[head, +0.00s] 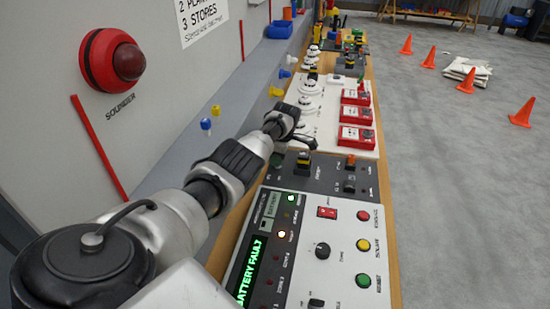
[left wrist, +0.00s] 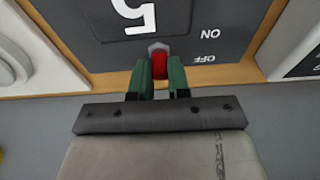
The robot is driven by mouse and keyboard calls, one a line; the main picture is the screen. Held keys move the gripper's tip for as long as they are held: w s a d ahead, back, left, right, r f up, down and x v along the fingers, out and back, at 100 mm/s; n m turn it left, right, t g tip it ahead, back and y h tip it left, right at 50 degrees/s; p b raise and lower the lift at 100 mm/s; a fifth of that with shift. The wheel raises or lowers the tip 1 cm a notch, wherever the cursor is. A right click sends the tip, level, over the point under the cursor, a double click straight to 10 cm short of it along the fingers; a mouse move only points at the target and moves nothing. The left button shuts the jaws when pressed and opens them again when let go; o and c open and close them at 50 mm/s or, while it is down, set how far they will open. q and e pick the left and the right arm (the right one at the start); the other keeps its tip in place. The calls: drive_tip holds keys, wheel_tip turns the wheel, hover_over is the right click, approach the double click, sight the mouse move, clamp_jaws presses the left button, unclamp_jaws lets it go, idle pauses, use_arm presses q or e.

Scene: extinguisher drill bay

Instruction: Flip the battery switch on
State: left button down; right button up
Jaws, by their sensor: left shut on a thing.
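My left gripper (head: 303,140) reaches in from the left over the row of panels. In the left wrist view its green fingers (left wrist: 160,75) are closed around a red switch lever (left wrist: 160,64) at the edge of a dark grey panel (left wrist: 105,45). The panel has a white 5 and the words ON and OFF, upside down, beside the lever. The lever's base is partly hidden by the fingers, and no battery label shows on it. In the head view the gripper hides the lever. My right gripper is not in view.
A control panel (head: 298,285) with a green BATTERY FAULT display (head: 252,270) is nearest. Red call points (head: 356,137) and white detectors stand farther along the bench. A red sounder (head: 112,60) is on the left wall. Orange cones (head: 522,112) stand on the open floor at right.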

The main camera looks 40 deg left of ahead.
use_arm(q)
drive_tip(key=y+b, duration=0.1)
drive_tip(key=g+y+b, duration=0.1)
drive_tip(key=d+b, duration=0.1)
drive_tip(key=shift+w+f+g+y, duration=0.25)
drive_tip(key=shift+w+g+y, duration=0.05)
drive_tip(key=shift+w+y, duration=0.1)
drive_tip(key=shift+s+r+b, duration=0.1)
drive_tip(key=shift+r+b, duration=0.1)
drive_tip(key=shift+b, duration=0.2)
drive_tip(key=shift+y, duration=0.3)
drive_tip(key=c, duration=1.1)
unclamp_jaws()
drive_tip(key=shift+d+r, duration=0.1)
drive_tip(key=shift+d+r, duration=0.1)
drive_tip(key=shift+r, duration=0.25)
drive_tip(key=shift+w+v, duration=0.15)
drive_tip(key=shift+v, duration=2.35)
drive_tip(key=shift+w+v, duration=0.15)
drive_tip(key=shift+v, duration=2.35)
